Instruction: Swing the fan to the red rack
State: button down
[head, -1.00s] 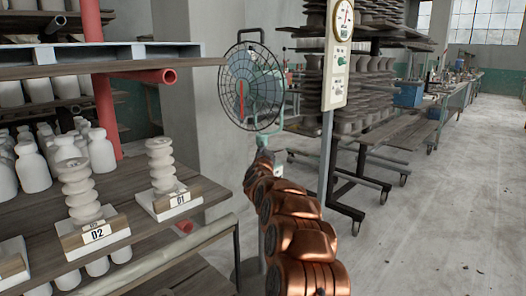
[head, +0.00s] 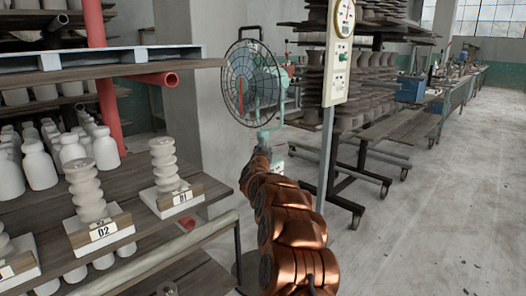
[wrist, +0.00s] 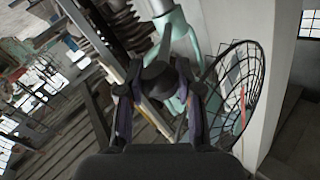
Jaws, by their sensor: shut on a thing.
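The fan (head: 246,88) stands by the grey wall pillar in the head view. It has a round dark wire cage, a red strip hanging in front and a pale green body; its cage also shows at the right of the wrist view (wrist: 238,85). The red rack (head: 103,105), with red posts and wooden shelves, is on the left. My gripper (wrist: 158,85) is shut on a dark part of the fan just below its green body (wrist: 172,35). The fingers hide much of the gripped part. In the head view my arm hides the fan's lower stand.
Open floor (head: 430,220) lies at right.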

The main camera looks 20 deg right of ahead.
jog(key=c, duration=0.8)
grip_release()
jog(key=shift+w+a+r, duration=0.1)
jog(key=shift+w+a, duration=0.05)
jog(key=shift+a, duration=0.15)
jog(key=shift+o, duration=0.3)
jog(key=shift+d, duration=0.1)
jog(key=shift+d, duration=0.1)
jog(key=v, duration=0.7)
jog(key=shift+s, duration=0.3)
